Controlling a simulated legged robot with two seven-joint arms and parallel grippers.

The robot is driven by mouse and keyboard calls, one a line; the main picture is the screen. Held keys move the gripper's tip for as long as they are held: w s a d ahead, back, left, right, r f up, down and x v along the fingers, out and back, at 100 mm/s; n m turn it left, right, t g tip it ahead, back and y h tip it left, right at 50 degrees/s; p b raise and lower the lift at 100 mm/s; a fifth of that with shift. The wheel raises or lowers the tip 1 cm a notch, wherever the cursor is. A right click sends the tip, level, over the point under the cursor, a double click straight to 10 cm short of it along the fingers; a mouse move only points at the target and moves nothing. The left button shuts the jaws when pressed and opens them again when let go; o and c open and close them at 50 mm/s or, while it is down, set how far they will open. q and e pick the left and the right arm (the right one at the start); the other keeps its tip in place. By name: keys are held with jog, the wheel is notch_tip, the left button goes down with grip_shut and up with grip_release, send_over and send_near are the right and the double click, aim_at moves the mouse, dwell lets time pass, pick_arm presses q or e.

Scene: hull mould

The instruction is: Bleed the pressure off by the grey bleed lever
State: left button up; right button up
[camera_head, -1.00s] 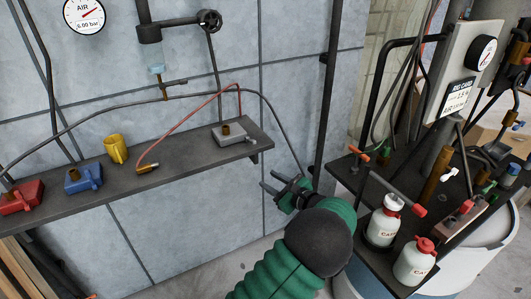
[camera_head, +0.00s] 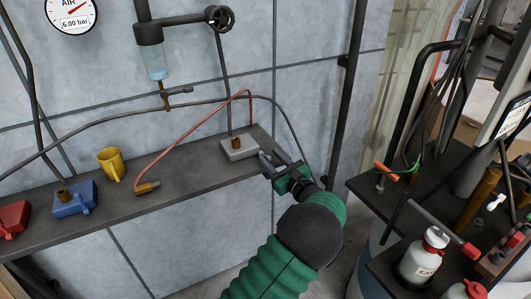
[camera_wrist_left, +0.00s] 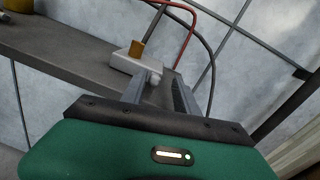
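The grey valve block (camera_head: 240,149) with a brass fitting sits at the right end of the dark shelf. Its grey bleed lever (camera_head: 264,156) sticks out from its right side. In the left wrist view the block (camera_wrist_left: 122,64) and the lever's rounded end (camera_wrist_left: 155,77) show just ahead of the fingers. My left gripper (camera_head: 275,160) is open at the shelf's end, its two fingers apart. The lever's end shows between the fingertips (camera_wrist_left: 158,84); whether they touch it I cannot tell. The air gauge (camera_head: 71,12) reads 6.00 bar. My right gripper is out of view.
The shelf (camera_head: 180,187) also holds a yellow cup (camera_head: 111,163), a blue block (camera_head: 75,199), a red block (camera_head: 12,218) and a brass-ended red hose (camera_head: 147,187). A dark post stands behind my gripper. A cart with bottles (camera_head: 424,256) is at the right.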

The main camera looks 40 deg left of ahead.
pick_arm(q)
jog(key=shift+a+f, duration=0.25)
jog(key=shift+a, duration=0.8)
jog(key=shift+s+a+f, duration=0.1)
jog(key=shift+a, duration=0.25)
jog(key=shift+c, duration=0.9)
jog(key=shift+d+r, duration=0.2)
jog(key=shift+d, duration=0.45)
grip_shut()
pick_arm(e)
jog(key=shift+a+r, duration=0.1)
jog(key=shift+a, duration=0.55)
pick_arm(q)
jog(key=shift+a, duration=0.1)
